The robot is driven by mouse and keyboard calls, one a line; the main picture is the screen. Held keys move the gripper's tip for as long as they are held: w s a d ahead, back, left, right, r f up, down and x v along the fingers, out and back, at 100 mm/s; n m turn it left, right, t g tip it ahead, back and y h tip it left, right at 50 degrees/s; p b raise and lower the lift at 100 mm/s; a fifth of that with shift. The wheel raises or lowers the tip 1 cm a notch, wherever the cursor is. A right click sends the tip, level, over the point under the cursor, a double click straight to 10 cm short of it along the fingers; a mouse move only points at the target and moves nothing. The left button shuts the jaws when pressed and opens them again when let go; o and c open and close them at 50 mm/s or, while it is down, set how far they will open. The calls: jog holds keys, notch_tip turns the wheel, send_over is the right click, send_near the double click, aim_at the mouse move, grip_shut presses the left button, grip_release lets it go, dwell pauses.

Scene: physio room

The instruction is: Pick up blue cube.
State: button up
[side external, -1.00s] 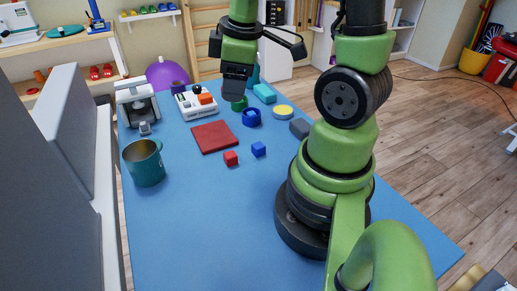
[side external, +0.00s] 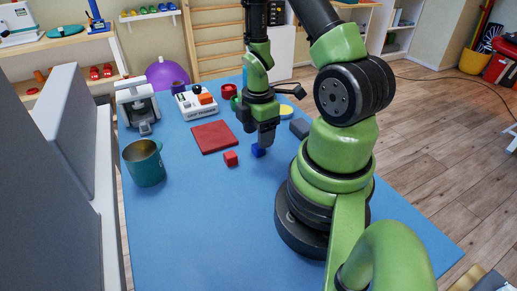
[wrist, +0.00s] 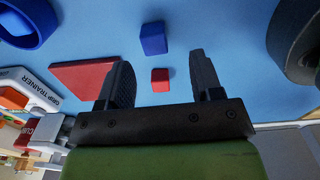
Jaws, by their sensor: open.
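The blue cube (side external: 257,151) sits on the blue table top, partly hidden behind my gripper in the side view. In the wrist view the blue cube (wrist: 153,38) lies ahead of the fingertips, roughly midway between them. My gripper (side external: 266,140) points down just above and beside the cube. Its two fingers (wrist: 160,68) are apart with nothing held between them. A red cube (side external: 231,158) lies to the left of the blue cube; it also shows in the wrist view (wrist: 160,79).
A flat red square (side external: 213,136) lies left of the gripper. A teal mug (side external: 144,164) stands at the left. A dark grey block (side external: 299,128) lies right. The front of the table is clear.

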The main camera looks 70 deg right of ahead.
aim_at(256, 146)
jog(key=f, duration=0.5)
jog(key=shift+w+d, duration=0.1)
jog(key=shift+w, duration=0.15)
jog(key=c, duration=1)
